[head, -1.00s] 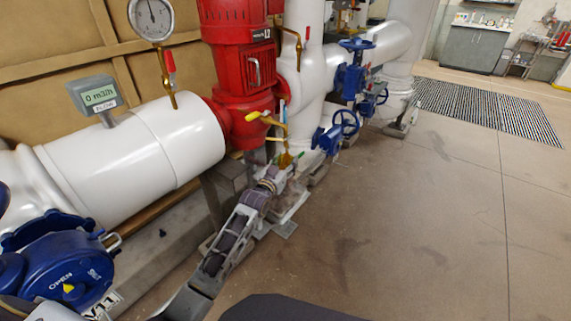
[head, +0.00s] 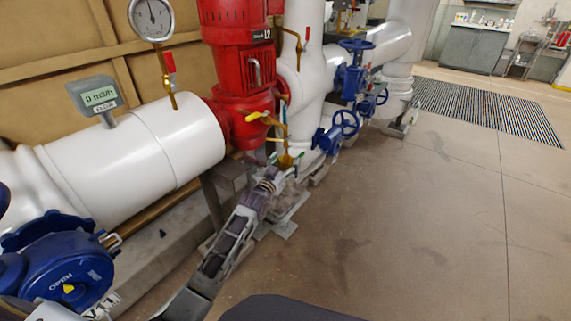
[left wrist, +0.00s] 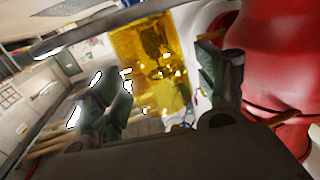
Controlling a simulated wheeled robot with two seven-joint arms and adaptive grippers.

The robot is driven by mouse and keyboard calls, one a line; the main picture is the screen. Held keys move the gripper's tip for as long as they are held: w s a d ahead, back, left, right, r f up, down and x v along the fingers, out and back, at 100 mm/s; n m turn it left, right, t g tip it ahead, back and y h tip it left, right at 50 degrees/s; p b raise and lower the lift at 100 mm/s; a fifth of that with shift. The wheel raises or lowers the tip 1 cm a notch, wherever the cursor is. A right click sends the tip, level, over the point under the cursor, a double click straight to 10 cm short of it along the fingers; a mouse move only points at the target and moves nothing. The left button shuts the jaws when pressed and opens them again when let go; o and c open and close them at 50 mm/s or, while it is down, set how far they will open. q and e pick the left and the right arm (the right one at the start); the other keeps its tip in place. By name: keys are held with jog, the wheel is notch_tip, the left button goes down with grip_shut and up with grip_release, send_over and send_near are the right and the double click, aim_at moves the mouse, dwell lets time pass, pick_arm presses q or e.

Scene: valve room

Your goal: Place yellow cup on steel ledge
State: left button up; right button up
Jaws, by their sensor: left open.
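My left gripper (head: 286,163) is open beside the base of the red pump, at the end of my left arm. In the left wrist view a yellow, glossy, see-through thing, which looks like the yellow cup (left wrist: 150,62), shows between the two spread dark green fingers. I cannot tell whether either finger touches it. In the head view a small golden patch shows at the fingertips, too small to tell its shape. I cannot make out the steel ledge with certainty. My right gripper is not in view.
The red pump (head: 236,70) stands close to my left gripper. A yellow-handled valve (head: 257,117) is just above it. Blue handwheels (head: 345,123) are to its right. A white pipe (head: 140,150) with a flow display (head: 99,96) fills the left. The floor (head: 400,230) at right is clear.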

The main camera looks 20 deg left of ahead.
pick_arm(q)
jog(key=shift+s+a+p, duration=0.2)
jog(key=shift+s+p, duration=0.1)
jog(key=shift+s, duration=0.9)
jog(key=shift+s+a+p, duration=0.2)
jog(key=shift+s+p, duration=0.1)
jog(key=shift+s, duration=1.15)
jog(key=p, duration=0.1)
send_near(282, 167)
jog(key=shift+w+d, duration=0.1)
jog(key=shift+w, duration=0.3)
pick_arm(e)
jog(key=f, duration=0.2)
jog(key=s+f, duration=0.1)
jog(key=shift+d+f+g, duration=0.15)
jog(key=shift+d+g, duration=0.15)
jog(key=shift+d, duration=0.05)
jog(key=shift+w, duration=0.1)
pick_arm(q)
jog(key=shift+f, duration=0.1)
